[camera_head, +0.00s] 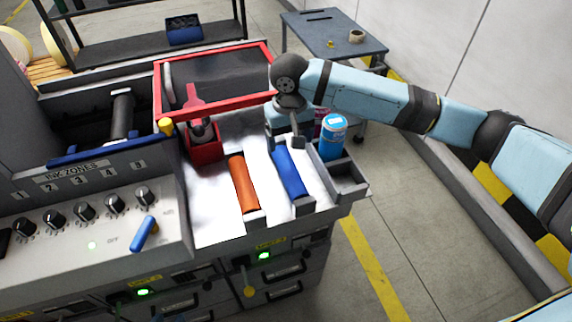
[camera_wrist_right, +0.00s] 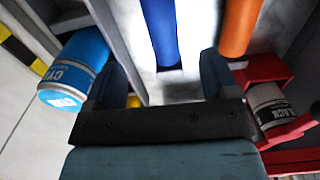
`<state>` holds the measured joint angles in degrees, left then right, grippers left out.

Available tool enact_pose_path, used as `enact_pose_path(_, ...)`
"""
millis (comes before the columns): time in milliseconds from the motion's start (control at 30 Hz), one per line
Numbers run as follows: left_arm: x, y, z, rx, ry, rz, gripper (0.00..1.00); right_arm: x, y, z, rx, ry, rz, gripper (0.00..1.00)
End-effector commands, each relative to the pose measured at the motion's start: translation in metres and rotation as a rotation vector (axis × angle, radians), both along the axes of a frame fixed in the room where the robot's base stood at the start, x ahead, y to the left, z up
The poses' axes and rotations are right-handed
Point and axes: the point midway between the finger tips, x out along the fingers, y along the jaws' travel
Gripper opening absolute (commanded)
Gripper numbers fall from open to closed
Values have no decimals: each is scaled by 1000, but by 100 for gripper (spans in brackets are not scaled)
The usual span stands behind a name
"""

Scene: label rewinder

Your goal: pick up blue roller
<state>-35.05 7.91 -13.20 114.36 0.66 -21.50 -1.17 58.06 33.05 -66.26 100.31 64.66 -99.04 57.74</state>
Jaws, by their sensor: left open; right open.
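The blue roller (camera_head: 292,174) lies on the white work surface of the machine, to the right of the orange roller (camera_head: 244,183). My right gripper (camera_head: 296,140) is above the far end of the blue roller, pointing down. In the right wrist view the gripper (camera_wrist_right: 160,75) is open and empty, with its fingers spread apart. The blue roller (camera_wrist_right: 162,30) shows between and beyond the fingers there, and the orange roller (camera_wrist_right: 239,25) is off to the right. My left gripper is in neither view.
A blue-labelled cyan can (camera_head: 332,137) stands in a side tray right of the gripper, close to it. A red holder (camera_head: 204,148) with a black can stands to the left. A red-framed panel (camera_head: 215,78) is behind. The surface left of the orange roller is clear.

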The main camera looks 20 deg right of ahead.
Motion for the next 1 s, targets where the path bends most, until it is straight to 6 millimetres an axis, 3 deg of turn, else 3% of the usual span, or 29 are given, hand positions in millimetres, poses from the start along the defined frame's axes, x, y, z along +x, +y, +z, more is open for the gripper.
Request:
enact_pose_path(100, -6, 0, -2, 2, 13, -1, 43, -1, 0, -25, -1, 4, 0, 80)
enact_pose_path(300, -7, 0, -1, 3, 16, -1, 43, 0, 0, -58, 1, 2, 0, 80)
enact_pose_path(567, -3, 1, 6, 3, 6, 0, 43, -1, 0, -78, 0, 1, 0, 80)
enact_pose_path(800, -1, 3, 15, 5, -1, 6, 43, -2, 0, -113, 0, 1, 0, 80)
enact_pose_path(1000, -2, 4, 14, 5, 1, 8, 43, -2, 0, -121, 1, -1, 2, 80)
